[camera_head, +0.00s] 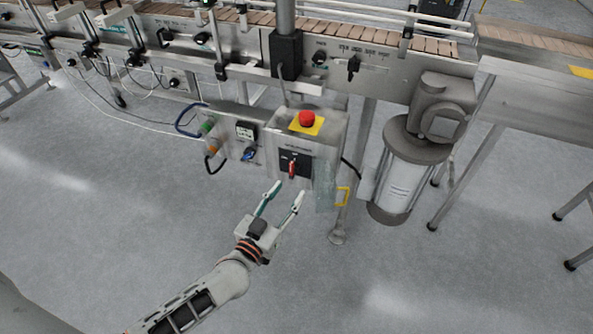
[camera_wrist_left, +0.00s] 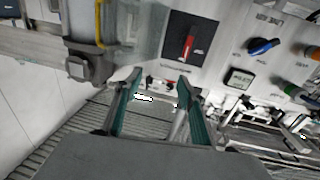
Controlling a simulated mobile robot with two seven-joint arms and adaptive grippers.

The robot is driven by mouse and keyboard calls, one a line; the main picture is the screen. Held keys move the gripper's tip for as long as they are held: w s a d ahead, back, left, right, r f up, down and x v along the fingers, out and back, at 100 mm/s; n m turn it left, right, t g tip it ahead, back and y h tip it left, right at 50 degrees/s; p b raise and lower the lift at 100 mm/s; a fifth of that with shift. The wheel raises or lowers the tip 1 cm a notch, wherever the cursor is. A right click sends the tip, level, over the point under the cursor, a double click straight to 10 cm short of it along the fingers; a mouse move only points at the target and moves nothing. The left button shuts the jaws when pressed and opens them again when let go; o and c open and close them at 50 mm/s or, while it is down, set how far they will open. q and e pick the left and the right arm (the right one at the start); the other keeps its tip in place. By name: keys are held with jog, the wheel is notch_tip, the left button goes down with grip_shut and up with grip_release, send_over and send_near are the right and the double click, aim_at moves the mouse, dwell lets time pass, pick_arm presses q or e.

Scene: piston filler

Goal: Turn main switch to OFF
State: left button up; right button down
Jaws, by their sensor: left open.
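The main switch (camera_head: 292,168) is a red handle on a black square plate on the front of a grey control box (camera_head: 320,147). In the head view its handle stands roughly upright. The switch also shows in the left wrist view (camera_wrist_left: 188,46), above and right of the fingertips. My left gripper (camera_head: 287,192) is open and empty, just below and in front of the switch, apart from it. Its two fingers frame the lower part of the left wrist view (camera_wrist_left: 160,82). The switch's label is too small to read. My right gripper is not in view.
A red emergency button (camera_head: 307,118) on a yellow plate tops the box. Left of the switch are a blue knob (camera_head: 249,154) and green and orange connectors. A motor cylinder (camera_head: 398,180) stands to the right. The conveyor (camera_head: 375,62) runs behind. Open floor lies in front.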

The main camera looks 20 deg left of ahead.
aim_at(291, 169)
pick_arm(q)
jog(key=w+a+f+y+b, duration=0.1)
jog(key=w, duration=0.2)
jog(key=w+a+f+n+b, duration=0.1)
jog(key=w, duration=0.3)
jog(key=w+a+f+y+b, duration=0.1)
jog(key=w+f+b, duration=0.1)
jog(key=w, duration=0.2)
jog(key=shift+w+a+f+n+y, duration=0.1)
jog(key=shift+w+n+y, duration=0.15)
jog(key=shift+n+y, duration=0.05)
jog(key=shift+w, duration=0.2)
jog(key=shift+w+r, duration=0.1)
jog(key=shift+r, duration=0.1)
jog(key=c, duration=1.1)
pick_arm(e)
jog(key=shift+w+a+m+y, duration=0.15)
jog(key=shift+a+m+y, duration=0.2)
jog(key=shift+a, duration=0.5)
